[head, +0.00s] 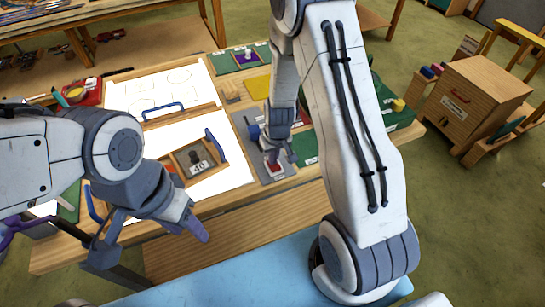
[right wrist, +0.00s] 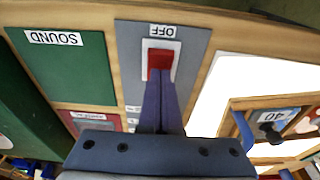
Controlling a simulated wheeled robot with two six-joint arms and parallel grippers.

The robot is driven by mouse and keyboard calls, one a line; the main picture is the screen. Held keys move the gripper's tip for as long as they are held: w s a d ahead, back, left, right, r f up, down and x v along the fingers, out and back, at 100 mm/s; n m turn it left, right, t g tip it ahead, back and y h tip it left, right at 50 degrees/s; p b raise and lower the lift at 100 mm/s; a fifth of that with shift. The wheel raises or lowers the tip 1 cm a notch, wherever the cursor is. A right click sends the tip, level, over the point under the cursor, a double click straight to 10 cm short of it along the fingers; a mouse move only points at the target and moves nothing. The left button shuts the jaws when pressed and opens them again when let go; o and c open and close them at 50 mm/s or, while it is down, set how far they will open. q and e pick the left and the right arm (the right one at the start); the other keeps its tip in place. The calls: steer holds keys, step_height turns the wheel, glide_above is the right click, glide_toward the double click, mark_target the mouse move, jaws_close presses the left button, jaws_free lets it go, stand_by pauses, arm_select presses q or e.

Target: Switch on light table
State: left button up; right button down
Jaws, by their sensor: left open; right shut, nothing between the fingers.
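The light table's white panels show in the head view, the upper one (head: 160,88) and the lower one (head: 228,172). Whether they are lit is hard to tell. A red switch (right wrist: 160,60) sits in a white plate on a grey panel, with an "OFF" label beside it. In the head view the switch (head: 272,167) is at the table's near side. My right gripper (right wrist: 160,78) is shut and empty, its fingertips at the red switch, apparently touching it and hiding part of it. My left gripper (head: 152,226) is open and empty over the near left table edge.
A wooden frame labelled "40" (head: 197,160) with a blue handle lies on the lower white panel. A green panel labelled "SOUND" (right wrist: 62,68) is beside the switch panel. A wooden cabinet (head: 470,105) stands at the right. Green floor shows beyond the table.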

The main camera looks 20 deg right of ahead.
steer(key=shift+s+f+b, duration=0.1)
steer(key=shift+s+b, duration=0.3)
steer(key=shift+s, duration=0.25)
steer(key=shift+r, duration=0.2)
step_height(320, 180, up, 14)
steer(key=w+p, duration=0.1)
steer(key=p, duration=0.3)
steer(key=shift+w, duration=0.15)
